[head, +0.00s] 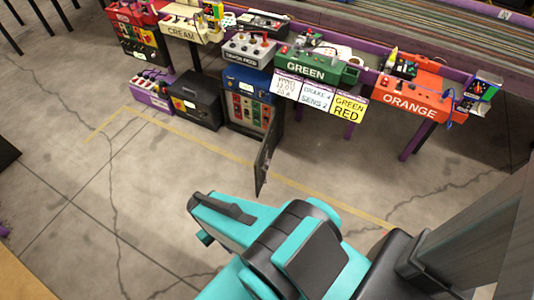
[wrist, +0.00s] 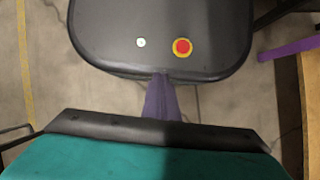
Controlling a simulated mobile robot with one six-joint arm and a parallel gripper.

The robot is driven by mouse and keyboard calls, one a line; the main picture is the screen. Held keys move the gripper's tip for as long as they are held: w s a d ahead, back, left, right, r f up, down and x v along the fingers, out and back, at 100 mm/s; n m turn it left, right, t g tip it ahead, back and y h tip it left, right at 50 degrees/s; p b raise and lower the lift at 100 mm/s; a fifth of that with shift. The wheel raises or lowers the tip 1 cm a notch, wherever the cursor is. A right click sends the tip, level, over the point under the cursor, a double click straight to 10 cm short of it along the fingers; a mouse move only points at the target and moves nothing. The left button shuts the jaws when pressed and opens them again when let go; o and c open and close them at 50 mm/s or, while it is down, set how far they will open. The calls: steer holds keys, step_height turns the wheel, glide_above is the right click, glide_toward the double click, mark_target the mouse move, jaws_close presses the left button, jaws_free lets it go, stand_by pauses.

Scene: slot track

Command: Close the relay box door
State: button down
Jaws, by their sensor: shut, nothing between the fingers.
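A black case (head: 194,101) and a purple switch box (head: 153,91) stand left of the relay box. The green box (head: 311,67) and orange box (head: 413,96) are at the bench edge, with hanging signs (head: 317,93). Open concrete floor (head: 110,200) lies left of my gripper.

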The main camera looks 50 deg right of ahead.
steer(key=w+d+m+t+y+b, duration=0.6)
steer(key=w+d+m+b, duration=0.7)
steer(key=d+m, duration=0.55)
steer(key=s+d+r+m+t+b, duration=0.2)
steer(key=d+m, duration=0.2)
steer(key=d, duration=0.5)
steer(key=s+d+r+m+t+h+b, duration=0.1)
steer(key=s+d+r+m+t+b, duration=0.1)
steer(key=d, duration=0.8)
steer(key=s+d+r+m+t+h+b, duration=0.1)
steer(key=s+d+r+m+t+b, duration=0.1)
steer(key=d+m, duration=0.4)
steer(key=d+r+t+b, duration=0.1)
steer(key=d+r+t, duration=0.1)
steer(key=d, duration=0.2)
steer(key=shift+r, duration=0.2)
steer(key=shift+w+b, duration=0.1)
steer(key=shift+b, duration=0.2)
